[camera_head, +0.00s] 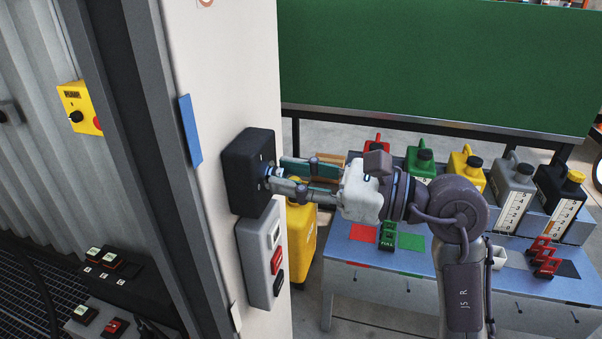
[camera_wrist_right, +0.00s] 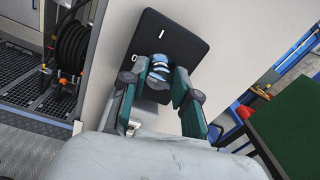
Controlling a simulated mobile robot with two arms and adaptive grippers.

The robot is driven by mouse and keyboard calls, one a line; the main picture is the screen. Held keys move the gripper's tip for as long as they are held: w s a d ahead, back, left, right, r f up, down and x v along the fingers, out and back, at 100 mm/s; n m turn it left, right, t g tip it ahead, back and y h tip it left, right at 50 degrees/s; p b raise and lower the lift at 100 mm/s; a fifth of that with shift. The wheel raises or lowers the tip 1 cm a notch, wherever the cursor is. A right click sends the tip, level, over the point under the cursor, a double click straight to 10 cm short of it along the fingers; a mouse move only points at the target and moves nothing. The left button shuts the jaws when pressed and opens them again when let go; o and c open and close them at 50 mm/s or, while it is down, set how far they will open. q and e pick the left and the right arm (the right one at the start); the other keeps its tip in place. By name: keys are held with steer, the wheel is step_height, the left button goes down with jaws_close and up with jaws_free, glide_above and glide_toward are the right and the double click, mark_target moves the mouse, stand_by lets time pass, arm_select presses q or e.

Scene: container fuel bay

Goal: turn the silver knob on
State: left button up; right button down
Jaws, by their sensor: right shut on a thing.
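The silver knob (camera_head: 272,171) sits on a black box (camera_head: 241,165) fixed to the white post. My right gripper (camera_head: 275,175) reaches it from the right, with its two fingers on either side of the knob. In the right wrist view the knob (camera_wrist_right: 159,68) shows between the teal-padded fingers of the gripper (camera_wrist_right: 160,80), in front of the black box (camera_wrist_right: 180,45). The gripper is shut on the knob. A white mark shows on the box above the knob in the wrist view. My left gripper is not in view.
A grey switch box (camera_head: 257,250) with red and black buttons is mounted just below the black box. A blue table (camera_head: 375,280) with several coloured canisters stands at the right. A yellow pump box (camera_head: 80,108) hangs on the left wall.

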steer(key=m+p, duration=0.3)
steer(key=shift+r, duration=0.2)
steer(key=m+p, duration=0.6)
steer(key=shift+w, duration=0.15)
steer(key=shift+f+m+p, duration=0.15)
steer(key=shift+m+p, duration=1.15)
steer(key=shift+p, duration=0.25)
steer(key=c, duration=0.9)
jaws_free()
steer(key=shift+o, duration=0.2)
